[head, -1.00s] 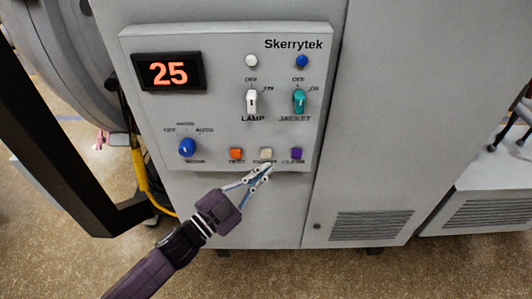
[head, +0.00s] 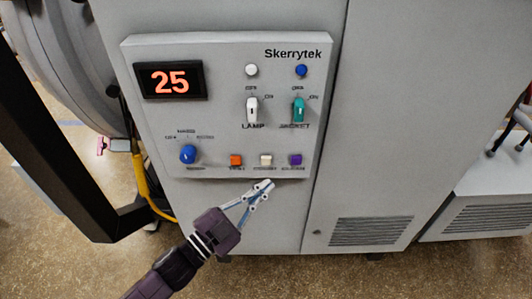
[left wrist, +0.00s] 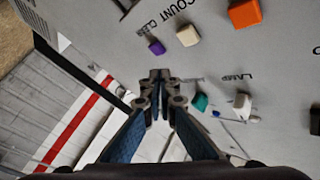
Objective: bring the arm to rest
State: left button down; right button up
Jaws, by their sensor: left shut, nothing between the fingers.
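My left gripper (head: 264,187) is shut and empty. In the head view it is just below the lower edge of the grey Skerrytek control panel (head: 225,110), under the white button (head: 266,160) and the purple button (head: 295,160). In the left wrist view the gripper's fingertips (left wrist: 160,76) meet in front of the panel face, near the purple button (left wrist: 157,47). The view does not make clear whether they touch anything. My right gripper is in neither view.
The panel carries a red display (head: 171,80) reading 25, a blue knob (head: 188,154), an orange button (head: 236,160), a white lamp switch (head: 252,109) and a teal jacket switch (head: 298,109). A black frame bar (head: 62,150) stands at the left. Floor is open below the cabinet.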

pick_arm(q)
jog(key=w+a+f+n+y, duration=0.1)
jog(key=a+f+n+y, duration=0.25)
jog(key=f, duration=0.65)
jog(key=w+a+f+n+y, duration=0.25)
jog(key=a+f, duration=0.25)
jog(key=f, duration=0.6)
jog(key=s+a+f+n+g+y+b, duration=0.1)
jog(key=s+a+f+g+y, duration=0.2)
jog(key=f, duration=0.5)
jog(key=s+a+f+n+y+b, duration=0.1)
jog(key=s+a+f+n, duration=0.1)
jog(key=s+a+f, duration=0.45)
jog(key=s+a+f+n+g+y, duration=0.15)
jog(key=s+f, duration=0.35)
jog(key=f, duration=0.7)
jog(key=s+a+f+n+g, duration=0.1)
jog(key=s+f, duration=0.4)
jog(key=s, duration=0.5)
jog(key=s+a+f+n+g+y, duration=0.1)
jog(key=s+f+g, duration=0.3)
jog(key=s, duration=0.7)
jog(key=s+a+f+n+g+y, duration=0.1)
jog(key=s+f+g, duration=0.2)
jog(key=s, duration=0.8)
notch_tip(320, 180, down, 3)
jog(key=shift+r+b, duration=0.15)
jog(key=shift+b, duration=0.25)
jog(key=shift+a+n, duration=0.1)
jog(key=shift+n, duration=0.15)
